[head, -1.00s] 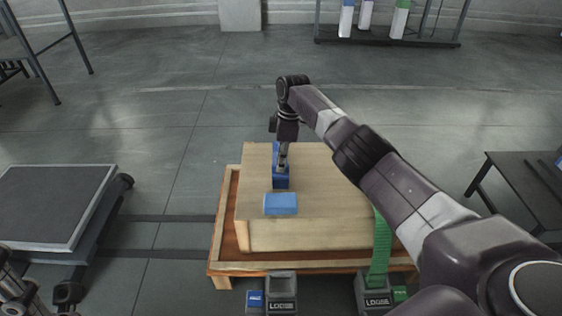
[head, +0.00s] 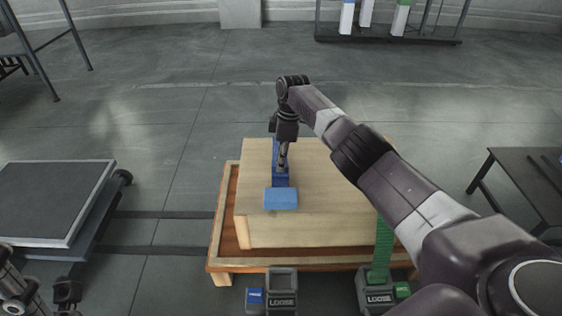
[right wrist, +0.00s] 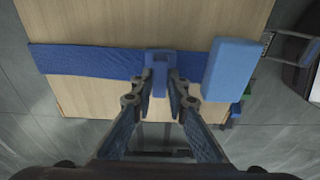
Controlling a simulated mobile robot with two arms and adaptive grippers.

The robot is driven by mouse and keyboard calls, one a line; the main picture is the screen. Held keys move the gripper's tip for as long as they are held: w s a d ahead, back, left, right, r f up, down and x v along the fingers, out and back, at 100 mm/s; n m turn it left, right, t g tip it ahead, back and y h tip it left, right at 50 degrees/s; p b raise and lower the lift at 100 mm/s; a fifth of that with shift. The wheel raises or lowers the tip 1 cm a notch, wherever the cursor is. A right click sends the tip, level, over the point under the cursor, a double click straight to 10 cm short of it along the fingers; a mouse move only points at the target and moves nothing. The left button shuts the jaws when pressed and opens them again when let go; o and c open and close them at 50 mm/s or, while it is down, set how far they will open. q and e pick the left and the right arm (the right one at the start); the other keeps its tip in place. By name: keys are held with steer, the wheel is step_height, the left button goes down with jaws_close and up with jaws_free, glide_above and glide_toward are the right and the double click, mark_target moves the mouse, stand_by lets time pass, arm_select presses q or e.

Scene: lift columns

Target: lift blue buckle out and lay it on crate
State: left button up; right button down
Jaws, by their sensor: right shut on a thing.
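The wooden crate (head: 320,225) stands on a low wooden pallet in the head view. A blue strap (right wrist: 90,62) runs across its top in the right wrist view. The slotted blue buckle (right wrist: 160,60) lies in line with the strap. My right gripper (right wrist: 160,80) is shut on the buckle, pointing down at the crate top (right wrist: 130,100). It also shows in the head view (head: 282,168), partly hiding the buckle and strap. A lighter blue block (head: 281,198) lies on the crate just in front of the gripper.
The pallet's rim (head: 320,265) surrounds the crate. Two grey devices marked LOOSE (head: 283,290) stand at its front, the right one (head: 376,290) joined to a green strap (head: 382,245). A cart (head: 45,200) is at left, a dark table (head: 525,185) at right.

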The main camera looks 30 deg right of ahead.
steer(key=c, duration=1.8)
jaws_free()
steer(key=shift+f, duration=0.1)
steer(key=r, duration=0.4)
steer(key=d+r, duration=0.1)
steer(key=r, duration=0.7)
steer(key=shift+s+d, duration=0.15)
steer(key=shift+s, duration=0.15)
